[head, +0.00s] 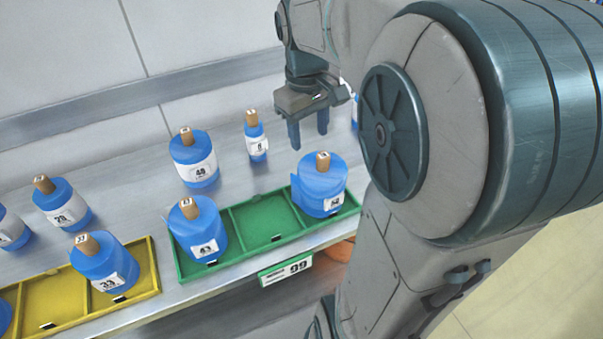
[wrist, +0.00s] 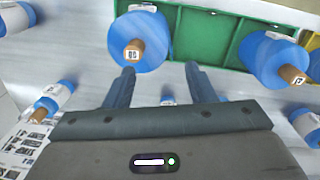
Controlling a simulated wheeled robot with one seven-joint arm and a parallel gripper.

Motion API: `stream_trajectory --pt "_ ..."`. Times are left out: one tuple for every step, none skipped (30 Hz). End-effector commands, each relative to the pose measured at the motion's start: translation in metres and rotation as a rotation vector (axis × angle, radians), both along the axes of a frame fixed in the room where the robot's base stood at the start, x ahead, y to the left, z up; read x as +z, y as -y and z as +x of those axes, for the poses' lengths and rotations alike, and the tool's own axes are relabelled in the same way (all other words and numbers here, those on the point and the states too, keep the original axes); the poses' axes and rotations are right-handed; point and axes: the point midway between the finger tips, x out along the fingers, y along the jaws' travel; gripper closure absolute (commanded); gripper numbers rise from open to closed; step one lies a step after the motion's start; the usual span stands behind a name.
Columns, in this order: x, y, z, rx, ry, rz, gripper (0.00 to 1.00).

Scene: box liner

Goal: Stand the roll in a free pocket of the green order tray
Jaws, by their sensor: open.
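The green order tray (head: 268,219) lies at the shelf's front edge, with a 99 tag below it. A blue roll marked 43 (head: 196,229) stands in its left pocket and another blue roll (head: 319,186) in its right pocket. The middle pocket is empty. My gripper (head: 308,128) is open and empty above the shelf, behind the tray. In the wrist view a small blue roll (wrist: 168,100) shows between my fingers (wrist: 158,82), mostly hidden by the gripper body. A slim blue roll (head: 256,138) stands just left of my gripper in the head view. I cannot tell which roll is meant.
A roll marked 40 (head: 194,160) stands behind the green tray. A yellow tray (head: 53,292) holding a roll marked 33 (head: 104,263) lies to the left, with roll 20 (head: 62,203) behind it. A wall (head: 70,60) backs the shelf. My arm covers the right side.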

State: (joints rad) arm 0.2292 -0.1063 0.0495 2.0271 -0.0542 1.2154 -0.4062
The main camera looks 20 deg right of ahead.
Motion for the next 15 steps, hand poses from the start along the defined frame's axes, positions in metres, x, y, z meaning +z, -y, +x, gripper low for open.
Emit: stream_trajectory --pt "-0.003 -0.014 -0.016 -0.024 0.039 0.000 0.50" --pt "-0.006 -0.021 -0.024 -0.045 0.062 0.002 0.50" --pt "-0.011 -0.030 -0.035 -0.071 0.091 0.007 0.50" --pt "-0.015 -0.036 -0.043 -0.091 0.112 0.012 0.50" --pt "-0.019 -0.041 -0.050 -0.111 0.134 0.018 0.50" --pt "-0.024 -0.048 -0.060 -0.135 0.159 0.027 0.50" --pt "-0.028 -0.052 -0.066 -0.153 0.176 0.035 0.50" --pt "-0.032 -0.056 -0.072 -0.170 0.193 0.043 0.50" --pt "-0.036 -0.060 -0.079 -0.190 0.211 0.053 0.50" --pt "-0.040 -0.063 -0.084 -0.202 0.222 0.059 0.50" --pt "-0.042 -0.065 -0.088 -0.213 0.233 0.065 0.50" --pt "-0.045 -0.067 -0.092 -0.226 0.243 0.073 0.50" --pt "-0.048 -0.069 -0.095 -0.233 0.250 0.076 0.50" --pt "-0.049 -0.070 -0.096 -0.239 0.256 0.080 0.50" --pt "-0.050 -0.071 -0.098 -0.245 0.260 0.084 0.50"
